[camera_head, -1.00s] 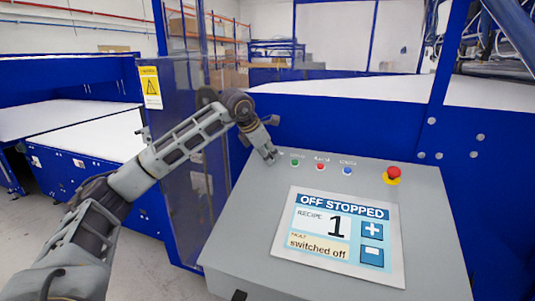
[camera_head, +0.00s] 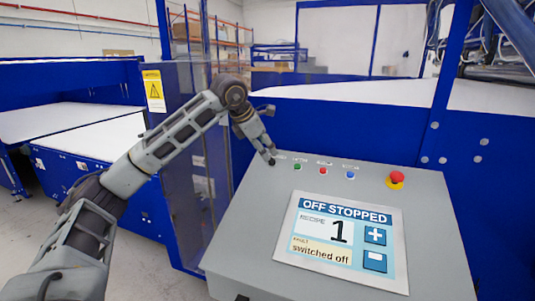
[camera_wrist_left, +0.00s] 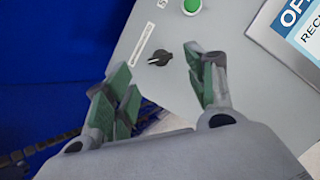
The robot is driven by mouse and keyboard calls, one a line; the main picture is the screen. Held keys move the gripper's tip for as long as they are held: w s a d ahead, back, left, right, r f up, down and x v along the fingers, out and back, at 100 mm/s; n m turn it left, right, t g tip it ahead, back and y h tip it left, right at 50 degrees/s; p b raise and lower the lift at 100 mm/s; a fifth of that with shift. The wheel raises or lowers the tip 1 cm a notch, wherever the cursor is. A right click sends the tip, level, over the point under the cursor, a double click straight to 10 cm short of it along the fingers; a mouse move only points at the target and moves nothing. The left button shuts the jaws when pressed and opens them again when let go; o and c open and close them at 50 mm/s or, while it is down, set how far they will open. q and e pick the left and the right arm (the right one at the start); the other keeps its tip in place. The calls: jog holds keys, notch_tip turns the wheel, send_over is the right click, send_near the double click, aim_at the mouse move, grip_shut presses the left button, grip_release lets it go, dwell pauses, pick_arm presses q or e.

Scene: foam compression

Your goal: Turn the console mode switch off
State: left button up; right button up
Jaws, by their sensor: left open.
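The mode switch is a black rotary knob at the upper left of the grey console (camera_head: 232,235). In the left wrist view the mode switch (camera_wrist_left: 160,57) sits on the panel beside a printed label strip, just beyond my fingertips. My left gripper (camera_head: 265,148) is over that corner of the console. In the left wrist view my left gripper (camera_wrist_left: 164,78) is open, with green-padded fingers apart and nothing between them. The console screen (camera_head: 340,243) reads "OFF STOPPED", recipe 1 and "switched off". My right gripper is out of view.
Green (camera_head: 297,167), red (camera_head: 323,171) and blue (camera_head: 350,175) buttons sit in a row right of the switch. A red emergency stop (camera_head: 397,177) is farther right. A clear panel with a warning sign (camera_head: 154,91) stands to the left. Blue machine walls lie behind.

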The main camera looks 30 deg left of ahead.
pick_arm(q)
jog(key=v, duration=0.6)
dwell(0.7)
